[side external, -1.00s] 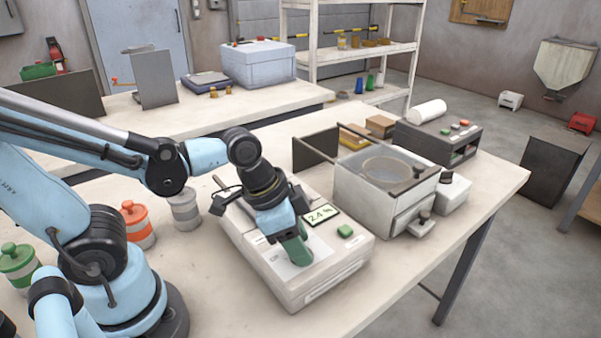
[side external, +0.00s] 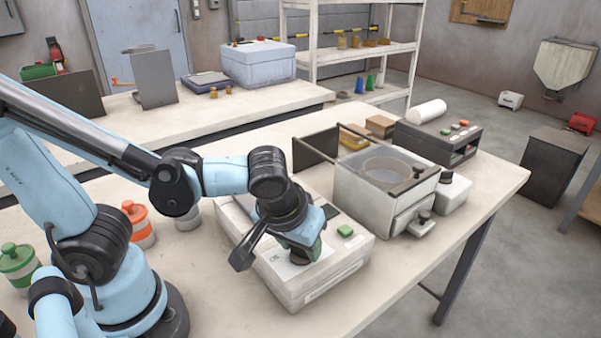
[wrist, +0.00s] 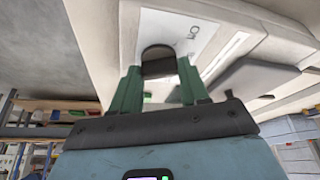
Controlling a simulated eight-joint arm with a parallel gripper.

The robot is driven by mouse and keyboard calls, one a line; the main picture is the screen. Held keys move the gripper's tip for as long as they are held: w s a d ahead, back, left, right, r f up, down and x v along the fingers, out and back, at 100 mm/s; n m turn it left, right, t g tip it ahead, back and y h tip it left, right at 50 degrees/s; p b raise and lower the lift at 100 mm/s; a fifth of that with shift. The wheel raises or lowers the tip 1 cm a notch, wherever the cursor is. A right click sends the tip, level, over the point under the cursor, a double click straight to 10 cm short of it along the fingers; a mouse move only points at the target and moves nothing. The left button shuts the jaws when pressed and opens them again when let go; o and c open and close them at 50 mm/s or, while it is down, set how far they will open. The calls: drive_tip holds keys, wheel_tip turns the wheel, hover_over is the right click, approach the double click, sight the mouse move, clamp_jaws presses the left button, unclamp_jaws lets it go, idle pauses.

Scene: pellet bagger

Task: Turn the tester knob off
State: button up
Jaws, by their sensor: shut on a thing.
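The tester is a white box (side external: 325,283) with a green button (side external: 345,231), on the near bench. Its dark round knob (wrist: 158,57) shows in the wrist view between my two green fingers, beside printing that reads like "ON". My gripper (side external: 308,254) points down onto the tester's top and is shut on the knob; it also shows in the wrist view (wrist: 158,76). In the side view my gripper hides the knob and the tester's display. The knob's exact pointer direction cannot be read.
A grey-white box with a round sieve (side external: 386,170) stands close right of the tester. An orange-banded jar (side external: 138,226) and a green-lidded jar (side external: 17,262) stand left, near my base. A dark control box (side external: 440,141) is further back. The bench front right is clear.

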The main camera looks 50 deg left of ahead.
drive_tip(key=n+g+y, duration=0.1)
drive_tip(key=n, duration=0.2)
drive_tip(key=shift+d+n, duration=0.1)
drive_tip(key=shift+n, duration=0.2)
drive_tip(key=shift+w+n+g+y, duration=0.1)
drive_tip(key=shift+n+g+y, duration=0.4)
drive_tip(key=shift+n, duration=1.3)
drive_tip(key=o, duration=1.1)
drive_tip(key=shift+c, duration=0.2)
drive_tip(key=v, duration=1.2)
